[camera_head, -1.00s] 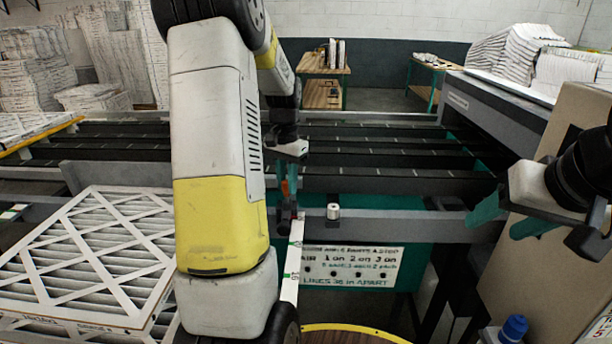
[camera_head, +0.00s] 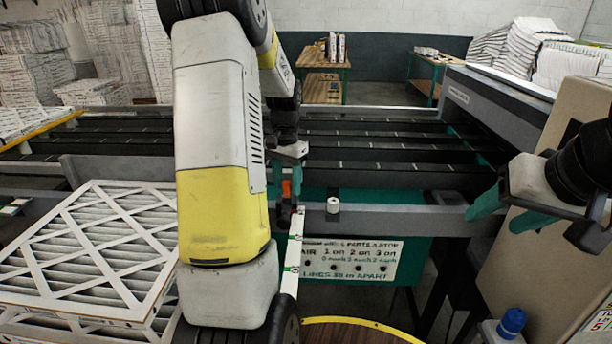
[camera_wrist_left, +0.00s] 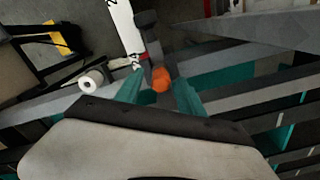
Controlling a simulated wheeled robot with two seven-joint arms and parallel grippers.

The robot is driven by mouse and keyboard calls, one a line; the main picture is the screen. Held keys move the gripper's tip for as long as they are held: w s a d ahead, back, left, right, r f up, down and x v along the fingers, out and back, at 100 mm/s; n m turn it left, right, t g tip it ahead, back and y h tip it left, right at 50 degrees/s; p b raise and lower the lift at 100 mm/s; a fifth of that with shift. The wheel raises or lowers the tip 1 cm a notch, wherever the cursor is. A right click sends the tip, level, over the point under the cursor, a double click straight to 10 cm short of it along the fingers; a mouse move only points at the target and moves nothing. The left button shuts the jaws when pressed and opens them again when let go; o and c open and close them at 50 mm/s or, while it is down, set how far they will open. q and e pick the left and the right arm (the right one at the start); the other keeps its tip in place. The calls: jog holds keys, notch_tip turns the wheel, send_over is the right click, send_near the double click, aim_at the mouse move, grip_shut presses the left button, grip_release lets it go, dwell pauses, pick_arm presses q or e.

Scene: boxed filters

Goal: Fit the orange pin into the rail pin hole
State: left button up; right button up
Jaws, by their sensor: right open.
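The orange pin (camera_head: 287,188) stands at the front grey rail, beside a dark block (camera_head: 285,214) at the end of the white marked strip. My left gripper (camera_head: 288,178) is just above it, with teal fingers spread on both sides. In the left wrist view the orange pin (camera_wrist_left: 161,79) shows between and just beyond the open fingertips (camera_wrist_left: 157,92). The pin's lower end and the hole are hidden, so I cannot tell how deep it sits. My right gripper (camera_head: 505,212) is open and empty at the right, away from the pin.
A white cylinder (camera_head: 333,205) sits on the rail (camera_head: 395,222) just right of the pin. The white strip (camera_head: 293,255) runs toward me. Stacked filters (camera_head: 85,250) lie at left. A cabinet (camera_head: 540,250) stands at right, near a blue-capped object (camera_head: 512,322).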

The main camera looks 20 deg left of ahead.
aim_at(287, 181)
pick_arm(q)
notch_tip(287, 181, up, 7)
jog(key=shift+f, duration=0.15)
jog(key=shift+r, duration=0.55)
dwell(0.3)
jog(key=shift+d+r, duration=0.1)
jog(key=shift+r, duration=0.05)
jog(key=s+d+r+n+t+h, duration=0.1)
jog(key=s+d+r+t, duration=0.2)
jog(key=s+d, duration=0.4)
jog(key=s+d+r+n+t+h, duration=0.1)
jog(key=s+d+r+t, duration=0.2)
jog(key=s, duration=1.2)
jog(key=shift+d+r, duration=1.05)
jog(key=shift+d, duration=1.45)
